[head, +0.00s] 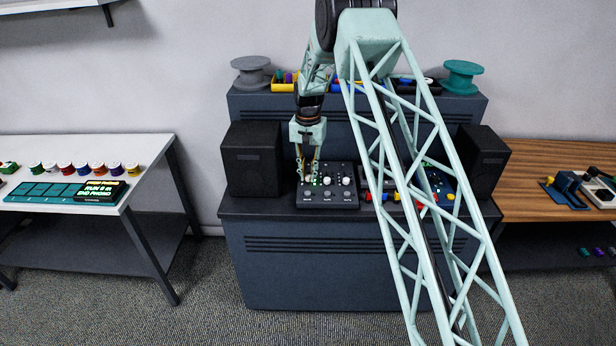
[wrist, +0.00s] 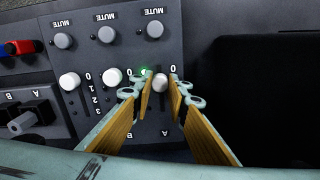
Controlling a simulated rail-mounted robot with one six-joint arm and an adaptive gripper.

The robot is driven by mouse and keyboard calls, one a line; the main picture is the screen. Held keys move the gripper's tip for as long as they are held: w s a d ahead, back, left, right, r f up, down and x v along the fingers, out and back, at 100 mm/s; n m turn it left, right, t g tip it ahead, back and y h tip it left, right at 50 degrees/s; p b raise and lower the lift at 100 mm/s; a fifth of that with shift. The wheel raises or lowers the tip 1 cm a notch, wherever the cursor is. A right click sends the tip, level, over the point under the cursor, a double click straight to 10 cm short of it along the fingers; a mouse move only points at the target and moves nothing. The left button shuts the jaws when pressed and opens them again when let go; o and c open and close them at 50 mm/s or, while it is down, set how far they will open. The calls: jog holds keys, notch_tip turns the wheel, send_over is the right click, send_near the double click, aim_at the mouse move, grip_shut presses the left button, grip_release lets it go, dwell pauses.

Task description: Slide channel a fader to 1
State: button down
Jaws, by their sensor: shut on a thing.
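The mixer (head: 328,204) is a dark box on the grey cabinet, with white fader knobs and grey mute buttons. In the wrist view its panel (wrist: 125,55) appears upside down. The channel A fader knob (wrist: 160,84) is white and sits between the two fingertips of my gripper (wrist: 161,80), near the 0 mark; the fingers hide part of its scale. My gripper is shut on this knob. In the head view, my gripper (head: 308,178) points down at the mixer's left column and largely hides that knob. A small green light (wrist: 146,71) glows beside the left fingertip.
Two other white fader knobs (wrist: 111,76) (wrist: 69,81) stand close beside my gripper. A black speaker (head: 252,158) stands left of the mixer and another speaker (head: 483,160) at the right. Colored connectors (head: 390,196) lie right of the mixer, partly behind my arm.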

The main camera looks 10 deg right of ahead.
jog(key=shift+w+d, duration=0.1)
jog(key=shift+w, duration=0.3)
jog(key=c, duration=2.5)
grip_release()
jog(key=shift+r, duration=0.15)
notch_tip(320, 180, up, 12)
